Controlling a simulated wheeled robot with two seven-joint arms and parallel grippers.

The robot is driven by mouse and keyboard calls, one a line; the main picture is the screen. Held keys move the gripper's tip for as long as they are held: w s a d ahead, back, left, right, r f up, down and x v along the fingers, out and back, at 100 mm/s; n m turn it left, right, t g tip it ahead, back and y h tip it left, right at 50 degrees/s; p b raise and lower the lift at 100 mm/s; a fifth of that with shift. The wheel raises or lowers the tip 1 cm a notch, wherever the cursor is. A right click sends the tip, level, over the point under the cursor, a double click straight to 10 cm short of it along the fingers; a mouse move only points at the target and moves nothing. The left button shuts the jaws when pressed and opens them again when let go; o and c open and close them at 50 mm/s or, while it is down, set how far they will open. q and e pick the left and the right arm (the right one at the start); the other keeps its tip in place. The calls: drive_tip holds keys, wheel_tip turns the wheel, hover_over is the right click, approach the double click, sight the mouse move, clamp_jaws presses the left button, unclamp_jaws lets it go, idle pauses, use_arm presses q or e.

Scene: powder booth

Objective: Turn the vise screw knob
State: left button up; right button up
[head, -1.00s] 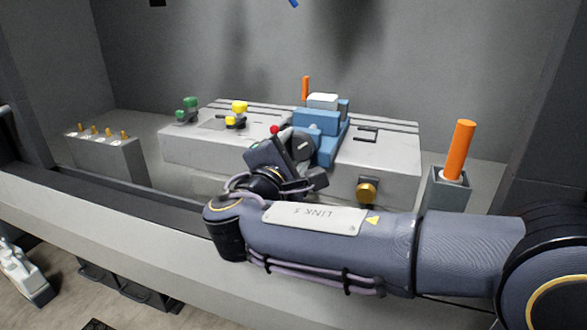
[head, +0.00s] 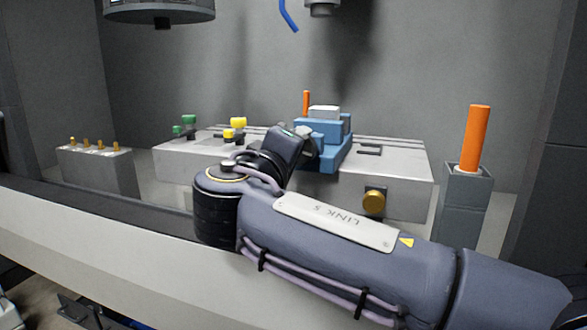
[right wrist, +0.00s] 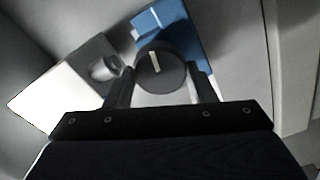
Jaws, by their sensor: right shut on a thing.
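The blue vise (head: 335,155) stands on the grey machine table (head: 400,185), with a white block (head: 324,112) on top. In the right wrist view, the vise's dark round screw knob (right wrist: 150,75) has a pale line that is nearly upright, slightly tilted. My right gripper (head: 308,148) reaches to the front of the vise. Its two fingers (right wrist: 162,78) are shut on the knob's sides in the right wrist view. In the head view my gripper and wrist hide most of the knob. My left gripper is not in view.
Green (head: 187,125) and yellow (head: 237,124) knobs stand left on the table. A brass knob (head: 374,201) is on its front. A tall orange rod (head: 475,138) stands in a grey post at right. A grey block with brass pins (head: 97,172) is at left.

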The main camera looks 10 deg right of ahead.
drive_tip(key=shift+f+m+b, duration=0.1)
drive_tip(key=shift+m+b, duration=1.15)
drive_tip(key=shift+m, duration=0.55)
drive_tip(key=o, duration=1)
drive_tip(key=shift+s, duration=0.1)
drive_tip(key=shift+p+v, duration=0.75)
drive_tip(key=shift+v, duration=3.1)
